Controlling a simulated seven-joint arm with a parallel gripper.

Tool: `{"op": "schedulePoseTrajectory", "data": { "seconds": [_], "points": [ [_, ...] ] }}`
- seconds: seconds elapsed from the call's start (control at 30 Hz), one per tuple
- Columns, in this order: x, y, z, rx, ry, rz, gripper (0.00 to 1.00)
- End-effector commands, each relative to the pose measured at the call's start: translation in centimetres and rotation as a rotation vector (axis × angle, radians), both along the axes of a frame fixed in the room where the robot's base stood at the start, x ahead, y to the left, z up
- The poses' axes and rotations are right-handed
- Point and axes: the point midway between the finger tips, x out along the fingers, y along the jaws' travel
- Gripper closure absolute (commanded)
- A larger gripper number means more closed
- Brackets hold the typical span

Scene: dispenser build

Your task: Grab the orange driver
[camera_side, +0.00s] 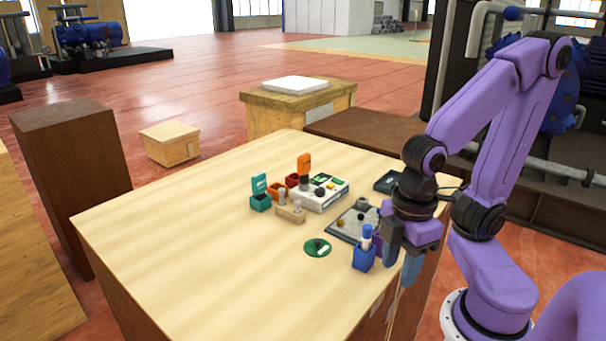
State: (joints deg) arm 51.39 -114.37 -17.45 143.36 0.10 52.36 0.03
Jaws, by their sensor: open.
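The orange driver (304,164) stands upright with its orange handle at the top. Its lower part is dark and meets the back left of a white box with dark and green parts (331,192); I cannot tell exactly how it is seated. My gripper (399,262) is at the right edge of the table, fingers pointing down, open and with nothing seen between the fingers. It is well to the right of the driver and nearer the camera.
A blue holder (363,259) with a white and blue item stands just left of my gripper. A dark tray (345,232), green disc (317,248), teal holder (260,203) and wooden block (289,215) are nearby. The table's left side (170,235) is clear.

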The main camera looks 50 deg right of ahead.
Motion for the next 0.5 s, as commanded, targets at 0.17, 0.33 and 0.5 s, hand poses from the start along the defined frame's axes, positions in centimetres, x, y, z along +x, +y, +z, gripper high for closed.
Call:
{"op": "schedulePoseTrajectory", "data": {
  "seconds": [0.17, 0.33, 0.5],
  "points": [
    [0.0, 0.0, 0.0, 0.0, 0.0, 0.0, 0.5],
    [0.0, 0.0, 0.0, 0.0, 0.0, 0.0, 0.5],
    [2.1, 1.0, 1.0, -0.004, -0.011, 0.023, 0.5]
  ]
}}
